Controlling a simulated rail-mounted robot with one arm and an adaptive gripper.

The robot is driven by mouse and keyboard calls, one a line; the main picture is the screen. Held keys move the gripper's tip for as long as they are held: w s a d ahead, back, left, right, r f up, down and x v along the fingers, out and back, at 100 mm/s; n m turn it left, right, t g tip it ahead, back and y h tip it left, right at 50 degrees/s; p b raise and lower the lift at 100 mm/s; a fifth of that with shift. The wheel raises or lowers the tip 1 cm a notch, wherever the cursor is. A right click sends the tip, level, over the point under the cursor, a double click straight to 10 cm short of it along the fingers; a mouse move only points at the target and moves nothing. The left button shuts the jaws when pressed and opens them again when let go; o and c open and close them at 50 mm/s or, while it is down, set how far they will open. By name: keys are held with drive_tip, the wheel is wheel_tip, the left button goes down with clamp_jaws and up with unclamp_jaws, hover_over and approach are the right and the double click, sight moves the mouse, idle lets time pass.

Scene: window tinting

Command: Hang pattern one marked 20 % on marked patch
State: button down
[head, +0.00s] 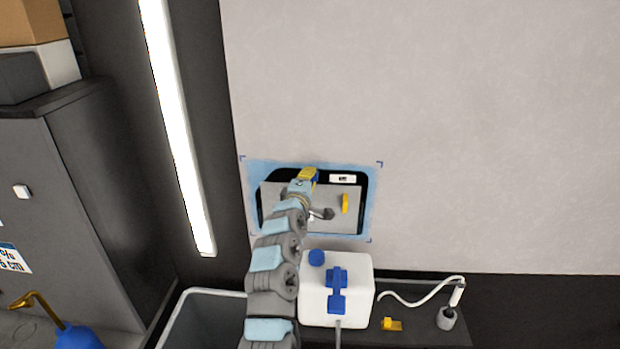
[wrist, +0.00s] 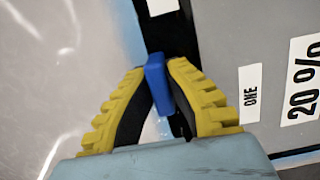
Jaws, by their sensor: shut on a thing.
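The pattern (head: 270,196) is a grey sheet with a dark rounded border, over a light blue marked patch (head: 253,172) on the pale wall. Dark blue corner marks show around the patch. In the wrist view, the pattern's grey face (wrist: 228,55) carries labels "ONE" and "20 %". My gripper (head: 309,176) is at the pattern's upper edge; its yellow ribbed fingers are shut on a blue tab (wrist: 156,76) there. I cannot tell whether the pattern touches the wall. My arm hides part of its lower left.
A white canister (head: 355,275) with a blue handle stands just below the patch. A grey bin (head: 200,312) is left of it, and a shelf (head: 425,295) with a hose is right. A dark cabinet (head: 100,190) stands left. The wall right of the patch is clear.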

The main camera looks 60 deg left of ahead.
drive_tip(key=c, duration=1.2)
unclamp_jaws()
drive_tip(key=shift+o, duration=0.2)
drive_tip(key=shift+d+f, duration=0.1)
drive_tip(key=shift+d, duration=0.05)
drive_tip(key=v, duration=1.2)
